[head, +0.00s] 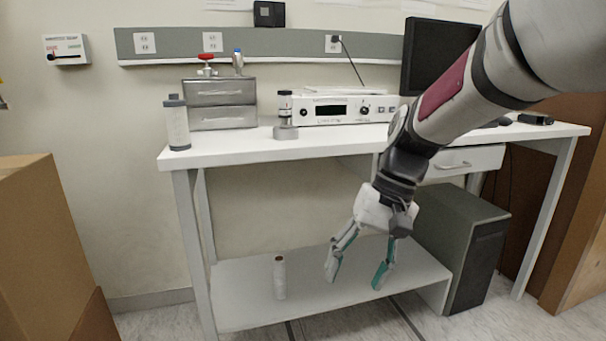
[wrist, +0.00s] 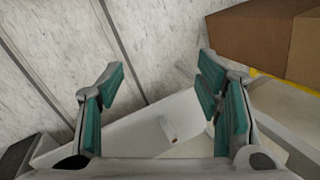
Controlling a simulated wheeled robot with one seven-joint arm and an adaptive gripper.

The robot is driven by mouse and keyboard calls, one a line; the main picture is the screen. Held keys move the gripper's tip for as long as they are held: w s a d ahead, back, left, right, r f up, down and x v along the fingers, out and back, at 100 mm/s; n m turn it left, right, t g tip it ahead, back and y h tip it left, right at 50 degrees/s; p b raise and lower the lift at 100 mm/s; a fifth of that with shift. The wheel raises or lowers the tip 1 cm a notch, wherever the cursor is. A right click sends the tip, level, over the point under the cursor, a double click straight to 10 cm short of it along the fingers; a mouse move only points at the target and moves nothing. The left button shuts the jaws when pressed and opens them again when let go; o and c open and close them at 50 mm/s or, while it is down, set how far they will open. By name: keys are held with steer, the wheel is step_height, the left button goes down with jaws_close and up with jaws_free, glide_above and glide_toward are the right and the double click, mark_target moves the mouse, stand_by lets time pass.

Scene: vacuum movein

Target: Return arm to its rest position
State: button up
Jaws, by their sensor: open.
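My gripper (head: 358,272) hangs from my arm in front of the white table, pointing down at about the height of the lower shelf. Its two fingers with green pads are spread wide and nothing is between them. The wrist view also shows my gripper (wrist: 165,95) open and empty. A small white cylinder (head: 280,277) with a brown top stands upright on the lower shelf (head: 240,300), left of my gripper and apart from it. In the wrist view the cylinder (wrist: 168,128) shows between and beyond the fingers.
A dark computer case (head: 465,235) stands right of my gripper. Cardboard boxes (head: 35,240) stand at the left.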

steer(key=s+d+t+h, duration=0.1)
steer(key=s+d, duration=0.2)
steer(key=s, duration=0.7)
steer(key=s+d+h, duration=0.2)
steer(key=s+d, duration=0.2)
steer(key=s, duration=0.5)
steer(key=s+d+t+h, duration=0.1)
steer(key=s+d, duration=0.2)
steer(key=s, duration=0.7)
step_height(320, 180, up, 33)
steer(key=t+p, duration=0.3)
steer(key=p, duration=2.7)
steer(key=shift+d+r+t+p, duration=0.15)
steer(key=shift+d+t+p, duration=0.05)
steer(key=shift+t+p, duration=0.1)
steer(key=shift+w, duration=0.15)
